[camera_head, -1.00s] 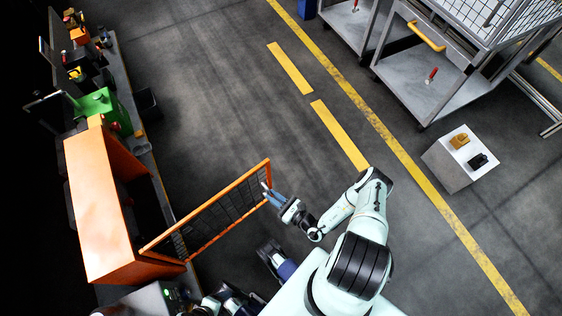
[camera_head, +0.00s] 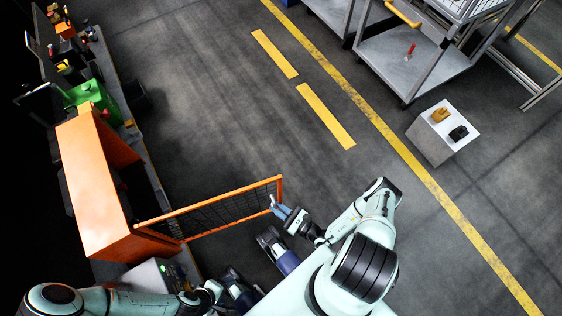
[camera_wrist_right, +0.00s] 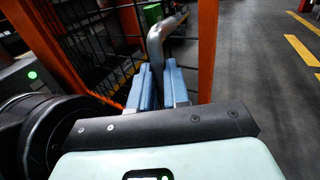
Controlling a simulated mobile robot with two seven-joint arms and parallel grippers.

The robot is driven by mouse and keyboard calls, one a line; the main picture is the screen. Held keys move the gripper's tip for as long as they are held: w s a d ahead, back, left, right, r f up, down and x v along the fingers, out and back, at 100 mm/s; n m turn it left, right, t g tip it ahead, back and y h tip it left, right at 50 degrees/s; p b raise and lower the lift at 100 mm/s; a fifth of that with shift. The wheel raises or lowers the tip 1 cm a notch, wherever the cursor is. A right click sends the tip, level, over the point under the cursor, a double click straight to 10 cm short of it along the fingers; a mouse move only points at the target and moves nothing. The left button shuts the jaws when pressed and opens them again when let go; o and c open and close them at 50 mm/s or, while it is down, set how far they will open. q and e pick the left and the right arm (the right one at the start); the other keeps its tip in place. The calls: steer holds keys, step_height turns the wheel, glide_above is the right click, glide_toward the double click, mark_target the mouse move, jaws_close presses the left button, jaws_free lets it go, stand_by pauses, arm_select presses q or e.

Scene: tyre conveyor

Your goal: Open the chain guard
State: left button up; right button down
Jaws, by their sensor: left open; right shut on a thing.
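The chain guard (camera_head: 230,209) is an orange-framed panel with dark mesh. It stands swung out from the orange cabinet (camera_head: 92,180), with its near end by the cabinet and its free end over open floor. My right gripper (camera_head: 275,206) is at the free end. In the right wrist view its blue fingers (camera_wrist_right: 161,88) are shut on the guard's grey bent handle (camera_wrist_right: 156,42), beside the orange frame post (camera_wrist_right: 207,45). My left gripper (camera_head: 187,284) is low at the left near a control box with a green light (camera_head: 163,268); its fingers are hard to make out.
A green machine (camera_head: 88,96) and a cluttered bench (camera_head: 108,70) run along the left. A white block (camera_head: 432,143) with two small items and a metal cart (camera_head: 410,62) stand at the right. The floor (camera_head: 210,130) beyond the guard is clear.

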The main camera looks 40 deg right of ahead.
steer(key=shift+s+a+r+y, duration=0.1)
steer(key=shift+a+y, duration=0.15)
steer(key=shift+a, duration=0.3)
steer(key=shift+s+a+r+y, duration=0.1)
steer(key=shift+a+y, duration=0.15)
steer(key=shift+a, duration=0.25)
steer(key=shift+w, duration=0.1)
steer(key=c, duration=1.4)
jaws_free()
steer(key=o, duration=0.3)
steer(key=shift+w+a, duration=0.1)
steer(key=shift+s+d, duration=0.2)
steer(key=shift+d, duration=0.15)
steer(key=v, duration=1.3)
steer(key=shift+r, duration=0.1)
steer(key=shift+s, duration=0.1)
